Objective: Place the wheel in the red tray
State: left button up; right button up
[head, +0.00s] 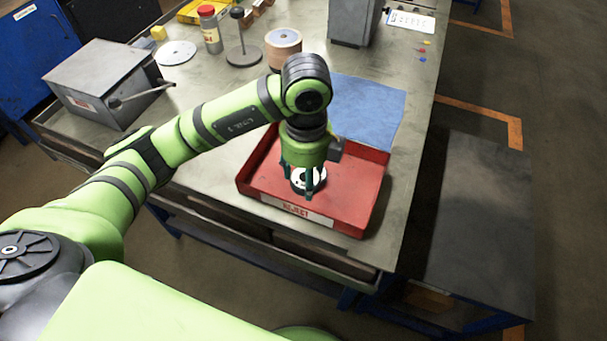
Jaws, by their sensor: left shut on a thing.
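The red tray (358,200) with a REJECT label on its front wall sits near the front right corner of the workbench. My left gripper (309,190) points down inside the tray's outline, shut on a small white and dark disc, the wheel (308,179). The gripper's fingers hide part of the wheel. I cannot tell whether the wheel touches the tray floor or hangs just above it. My right gripper is not in view.
A blue mat (368,108) lies behind the tray. Behind my arm stand a disc stack (284,47), a spindle stand (242,50), a red-capped bottle (209,30) and a white disc (176,53). A grey lever box (100,80) stands left on the workbench (215,165).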

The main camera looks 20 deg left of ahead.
pick_arm(q)
jog(key=w+a+f, duration=0.1)
jog(key=a+f, duration=0.1)
jog(key=w+a+f, duration=0.1)
jog(key=a, duration=0.1)
jog(key=shift+w, duration=0.3)
jog(key=shift+w+a+f+p, duration=0.2)
jog(key=shift+w+a+f, duration=0.25)
jog(key=shift+w+a, duration=0.2)
jog(key=shift+w+a+f+p, duration=0.2)
jog(key=shift+w+a+f, duration=0.2)
jog(key=shift+w+a, duration=0.2)
jog(key=shift+a+f, duration=0.15)
jog(key=shift+f, duration=0.05)
notch_tip(320, 180, down, 3)
jog(key=shift+f+p, duration=0.15)
jog(key=shift+p, duration=0.55)
jog(key=shift+f, duration=0.3)
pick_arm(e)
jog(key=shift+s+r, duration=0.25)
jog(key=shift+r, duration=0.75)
pick_arm(q)
jog(key=shift+f, duration=0.1)
